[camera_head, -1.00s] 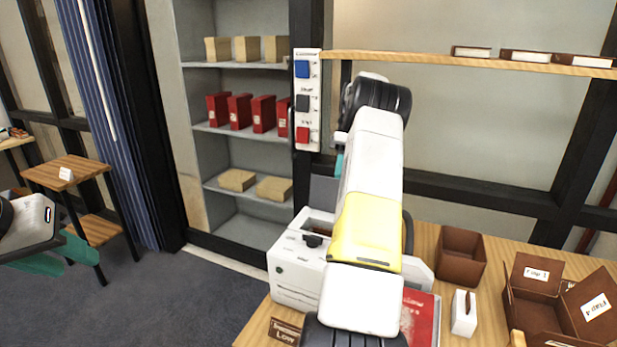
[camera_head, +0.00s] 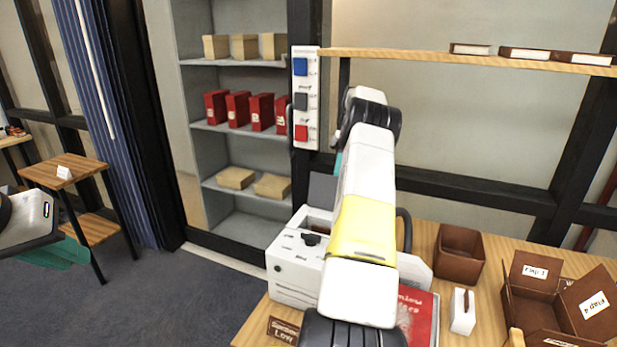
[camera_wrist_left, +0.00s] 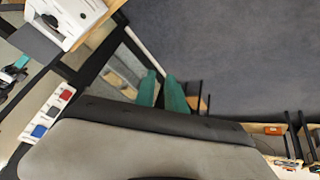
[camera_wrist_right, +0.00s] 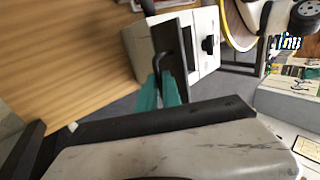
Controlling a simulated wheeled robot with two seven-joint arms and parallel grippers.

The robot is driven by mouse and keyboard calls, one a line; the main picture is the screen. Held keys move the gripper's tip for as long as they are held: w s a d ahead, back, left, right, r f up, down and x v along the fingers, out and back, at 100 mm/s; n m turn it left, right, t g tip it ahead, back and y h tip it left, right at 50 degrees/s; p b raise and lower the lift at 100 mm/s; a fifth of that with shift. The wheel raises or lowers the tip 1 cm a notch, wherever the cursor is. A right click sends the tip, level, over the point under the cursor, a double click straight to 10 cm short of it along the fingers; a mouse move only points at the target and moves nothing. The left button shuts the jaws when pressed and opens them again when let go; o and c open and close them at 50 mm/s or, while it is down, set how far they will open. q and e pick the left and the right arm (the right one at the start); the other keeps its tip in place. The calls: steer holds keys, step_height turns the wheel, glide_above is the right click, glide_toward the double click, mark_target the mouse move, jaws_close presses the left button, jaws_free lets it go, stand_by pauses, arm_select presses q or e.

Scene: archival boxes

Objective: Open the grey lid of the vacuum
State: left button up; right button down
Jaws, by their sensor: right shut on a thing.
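The vacuum (camera_head: 295,268) is a white box on the wooden table, with a black knob on top. Its grey lid (camera_head: 322,189) stands raised at the back of an opening in the top; it also shows in the left wrist view (camera_wrist_left: 36,42). My right arm reaches over the table beside the vacuum.
A red book (camera_head: 418,318), a small white holder (camera_head: 463,311), a brown bin (camera_head: 459,254) and an open brown box (camera_head: 535,305) stand right of my arm. A switch panel (camera_head: 305,98) is behind the vacuum. Floor (camera_head: 190,300) is clear at left.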

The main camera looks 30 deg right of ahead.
arm_select(q)
steer(key=w+d+r, duration=0.1)
steer(key=w+d, duration=0.2)
steer(key=w, duration=0.1)
steer(key=w+d+r+g+h, duration=0.1)
steer(key=w+d+r, duration=0.1)
steer(key=w+d, duration=0.1)
steer(key=w+d+r+g+h, duration=0.1)
steer(key=w+d+r, duration=0.1)
steer(key=w, duration=0.3)
steer(key=shift+d+r, duration=0.25)
steer(key=shift+d, duration=0.35)
jaws_close()
steer(key=w+d+g+h, duration=0.1)
steer(key=w+d+g, duration=0.1)
steer(key=w+d, duration=0.5)
steer(key=g+h, duration=0.5)
glide_toward(321, 179)
steer(key=w+a+r, duration=0.4)
steer(key=w+a, duration=0.1)
steer(key=a, duration=0.1)
steer(key=w+d+f+g+h, duration=0.35)
steer(key=d+f, duration=0.55)
steer(key=f, duration=0.3)
steer(key=shift+n+h, duration=0.35)
steer(key=shift+n, duration=0.05)
steer(key=shift+s+d, duration=1.7)
steer(key=shift+s, duration=0.15)
steer(key=shift+s+d, duration=1.7)
steer(key=shift+s, duration=0.15)
